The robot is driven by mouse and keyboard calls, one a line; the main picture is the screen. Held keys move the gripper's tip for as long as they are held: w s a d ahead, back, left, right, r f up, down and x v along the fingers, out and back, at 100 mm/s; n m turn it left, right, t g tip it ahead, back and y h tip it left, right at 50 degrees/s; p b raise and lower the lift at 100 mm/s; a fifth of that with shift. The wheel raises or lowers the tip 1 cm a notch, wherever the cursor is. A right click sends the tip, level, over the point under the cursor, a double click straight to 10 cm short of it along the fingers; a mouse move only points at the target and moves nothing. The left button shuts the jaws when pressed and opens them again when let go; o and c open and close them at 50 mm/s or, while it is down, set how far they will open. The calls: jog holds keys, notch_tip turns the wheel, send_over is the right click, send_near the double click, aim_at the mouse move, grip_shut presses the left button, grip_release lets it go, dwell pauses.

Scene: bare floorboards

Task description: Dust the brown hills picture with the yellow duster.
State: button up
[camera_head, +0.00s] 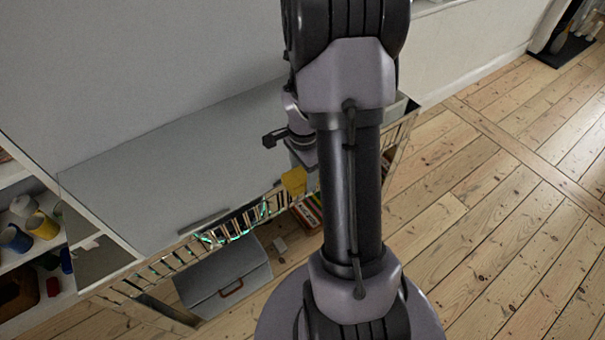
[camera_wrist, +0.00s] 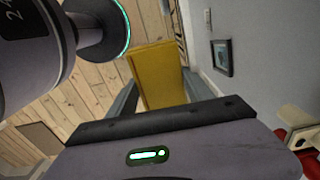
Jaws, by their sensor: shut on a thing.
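The yellow duster (camera_wrist: 157,72) is held between the fingers of my gripper (camera_wrist: 162,98) in the wrist view. In the head view, a small part of the duster (camera_head: 294,180) shows beside my arm, over the rail of a low unit. My gripper (camera_head: 303,158) is partly hidden there by my arm. A small dark-framed picture (camera_wrist: 221,57) hangs on the grey wall, to the right of the duster in the wrist view and apart from it. Its image is too small to tell whether it shows brown hills. No picture shows in the head view.
A low grey-topped unit (camera_head: 160,165) with a slatted front rail stands against the wall. A grey box (camera_head: 225,277) with a brown handle sits below the rail. Shelves at the left hold a blue mug (camera_head: 14,239) and a yellow mug (camera_head: 42,226). Bare floorboards (camera_head: 490,215) lie clear at the right.

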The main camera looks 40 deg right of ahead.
jog(key=o, duration=0.8)
jog(key=shift+w, duration=0.15)
jog(key=c, duration=0.6)
jog(key=w+a+r+n, duration=0.1)
jog(key=w+a+n, duration=0.1)
jog(key=a+n, duration=0.4)
jog(key=w+a+r+n, duration=0.1)
jog(key=w+a+n, duration=0.2)
jog(key=a+n, duration=0.4)
jog(key=w+a+r+n, duration=0.1)
jog(key=w+a+n, duration=0.2)
jog(key=a+n, duration=0.4)
jog(key=shift+a+r, duration=0.2)
jog(key=shift+a, duration=0.6)
jog(key=shift+a+r, duration=0.2)
jog(key=shift+a, duration=0.55)
jog(key=shift+c, duration=0.2)
